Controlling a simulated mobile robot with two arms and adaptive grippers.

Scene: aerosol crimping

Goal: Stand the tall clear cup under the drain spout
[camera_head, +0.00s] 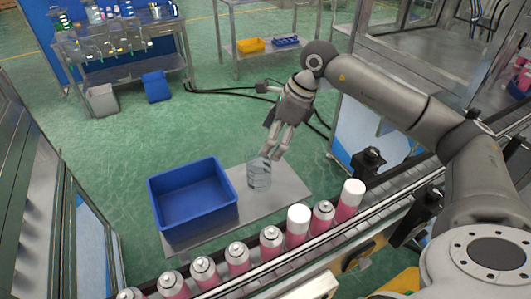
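The tall clear cup (259,178) stands upright on a grey plate (288,186), just right of the blue bin. My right gripper (270,154) reaches down from the upper right, with its fingertips at the cup's rim. The two fingertips show a little apart, but I cannot tell whether they grip the rim or only overlap it in the view. I cannot make out the drain spout. My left gripper is not in view.
The blue bin (193,199) stands empty on the plate. A row of pink cans (238,260), some with white caps, runs along the conveyor in front. A dark fixture (370,160) stands right of the plate. Green floor lies open behind.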

